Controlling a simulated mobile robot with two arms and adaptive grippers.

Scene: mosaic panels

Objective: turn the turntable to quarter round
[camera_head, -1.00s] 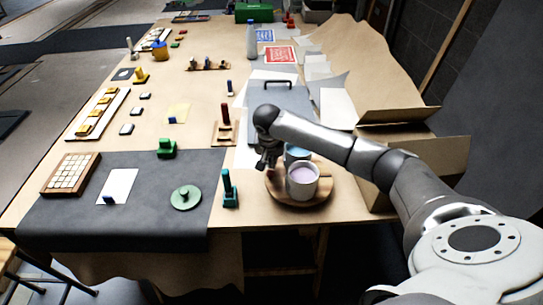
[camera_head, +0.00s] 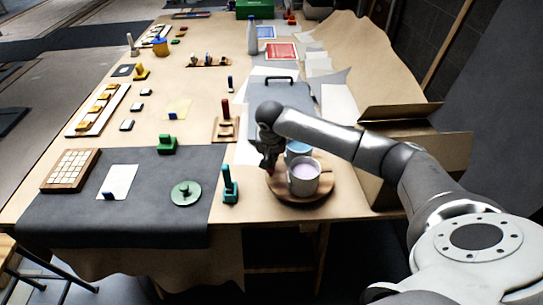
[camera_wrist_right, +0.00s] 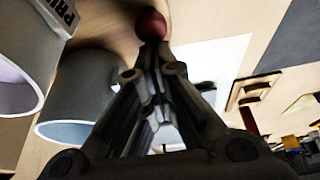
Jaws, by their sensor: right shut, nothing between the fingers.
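The turntable (camera_head: 282,190) is a round wooden disc at the front right of the table. It carries a white cup with lavender contents (camera_head: 304,176) and a second cup with blue contents (camera_head: 298,148) behind it. My right gripper (camera_head: 268,169) is at the turntable's left rim, with its fingers closed and pointing down. In the right wrist view, the closed fingertips (camera_wrist_right: 152,46) are right at a round red knob (camera_wrist_right: 151,24), at or almost touching it. Both cups (camera_wrist_right: 78,100) show at the left there. My left gripper is not in view.
A teal stand (camera_head: 229,186) and a green disc with a knob (camera_head: 186,193) are left of the turntable. A stand with a dark red peg (camera_head: 225,123) is behind them. An open cardboard box (camera_head: 440,145) is at the right, beside my arm.

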